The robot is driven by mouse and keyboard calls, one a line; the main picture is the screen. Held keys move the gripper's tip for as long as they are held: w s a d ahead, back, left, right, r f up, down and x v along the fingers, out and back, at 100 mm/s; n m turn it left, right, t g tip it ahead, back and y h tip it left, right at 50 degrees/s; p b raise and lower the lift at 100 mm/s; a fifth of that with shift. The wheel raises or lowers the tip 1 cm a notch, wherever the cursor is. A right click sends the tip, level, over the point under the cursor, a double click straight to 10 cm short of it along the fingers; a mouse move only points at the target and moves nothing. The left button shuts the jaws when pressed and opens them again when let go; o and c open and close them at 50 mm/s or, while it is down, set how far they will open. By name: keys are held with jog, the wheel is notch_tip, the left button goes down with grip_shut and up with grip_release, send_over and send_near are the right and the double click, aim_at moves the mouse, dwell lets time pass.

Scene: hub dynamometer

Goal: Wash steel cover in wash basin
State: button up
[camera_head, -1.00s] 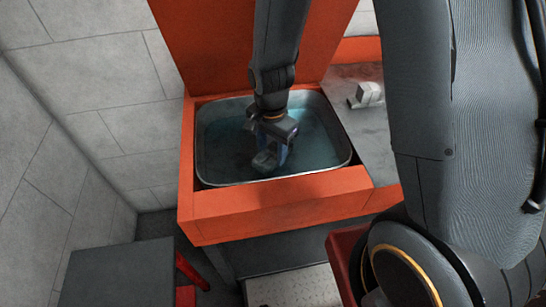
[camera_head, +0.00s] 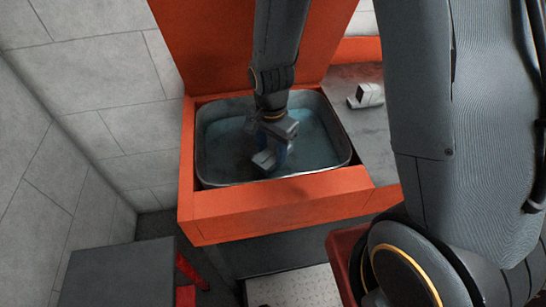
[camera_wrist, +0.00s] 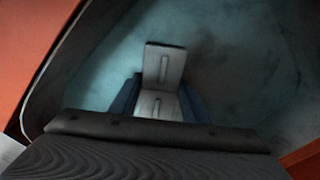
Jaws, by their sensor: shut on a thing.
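The wash basin (camera_head: 200,150) is a metal tub of bluish, cloudy water set in an orange frame. My gripper (camera_head: 274,150) points down inside the basin. It is shut on the steel cover (camera_head: 264,160), a small grey angled piece at or in the water. In the wrist view the cover (camera_wrist: 164,65) shows as two grey plates, each with a slot, between my blue fingers (camera_wrist: 158,100). The fingers partly hide the cover. I cannot tell how deep it sits in the water.
An orange panel (camera_head: 210,45) rises behind the basin. A pale grey block-like part (camera_head: 367,95) lies on the grey counter (camera_head: 368,130) to the right. A dark grey table or box top (camera_head: 120,272) stands at the lower left. A tiled wall (camera_head: 100,90) is on the left.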

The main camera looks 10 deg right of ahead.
aim_at(272, 153)
jog(key=shift+r, duration=0.15)
notch_tip(272, 153, up, 13)
jog(key=p, duration=1.1)
dwell(0.6)
dwell(1.9)
jog(key=shift+r+p, duration=1.75)
jog(key=shift+r, duration=0.15)
